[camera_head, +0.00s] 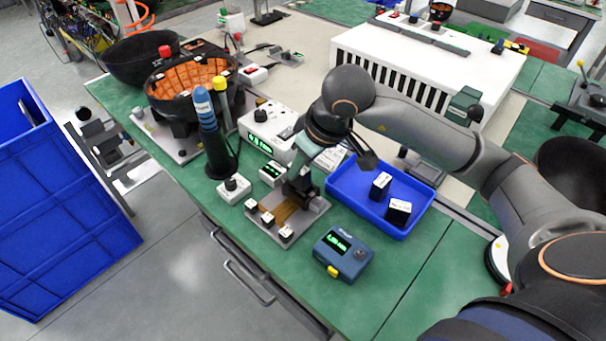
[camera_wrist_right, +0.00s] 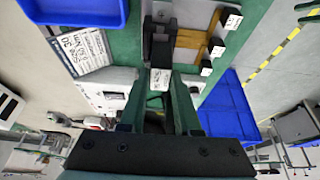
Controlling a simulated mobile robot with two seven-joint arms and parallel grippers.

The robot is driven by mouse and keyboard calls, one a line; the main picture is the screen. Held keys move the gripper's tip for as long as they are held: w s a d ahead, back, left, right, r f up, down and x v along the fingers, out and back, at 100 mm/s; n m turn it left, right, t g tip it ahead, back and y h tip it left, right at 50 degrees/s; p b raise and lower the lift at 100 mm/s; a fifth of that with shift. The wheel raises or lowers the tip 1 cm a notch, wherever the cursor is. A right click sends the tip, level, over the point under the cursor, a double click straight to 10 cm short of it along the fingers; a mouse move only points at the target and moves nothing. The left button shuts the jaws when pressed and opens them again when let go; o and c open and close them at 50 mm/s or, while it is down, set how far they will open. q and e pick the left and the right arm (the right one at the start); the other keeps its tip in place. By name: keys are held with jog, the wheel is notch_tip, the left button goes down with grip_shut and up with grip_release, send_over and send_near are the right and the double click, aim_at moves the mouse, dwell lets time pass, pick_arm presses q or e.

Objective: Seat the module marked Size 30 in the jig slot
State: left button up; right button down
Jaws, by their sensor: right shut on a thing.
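My right gripper (camera_head: 305,165) reaches in from the right over the work jig. In the right wrist view its fingers (camera_wrist_right: 160,92) are shut on a small module with a white label (camera_wrist_right: 160,79); the label is too small to read. The module is close to the jig's black upright part (camera_wrist_right: 160,45); I cannot tell whether they touch. The jig (camera_head: 287,228) is a grey plate with a brown pad and several white-topped blocks. Its slot is not clearly visible. Two dark modules with white tops (camera_head: 381,184) (camera_head: 398,210) lie in the blue tray (camera_head: 345,205). My left gripper is not in view.
A blue meter with a green display (camera_head: 343,254) stands in front of the jig. A white instrument (camera_head: 268,130), a blue-topped post (camera_head: 206,112) and a printed card (camera_wrist_right: 82,50) are close by. A white slotted rack (camera_head: 430,55) stands behind. Green bench is clear at front right.

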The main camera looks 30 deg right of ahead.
aim_at(308, 171)
jog(key=shift+w+d+f, duration=0.1)
jog(key=shift+d+f, duration=0.05)
jog(key=shift+f, duration=0.75)
jog(key=shift+d+f, duration=0.1)
jog(key=shift+f, duration=0.8)
jog(key=shift+f, duration=0.1)
jog(key=c, duration=0.6)
grip_release()
jog(key=shift+r, duration=0.45)
jog(key=p+v, duration=0.1)
jog(key=v, duration=1)
jog(key=shift+d+r, duration=0.1)
jog(key=shift+r, duration=0.1)
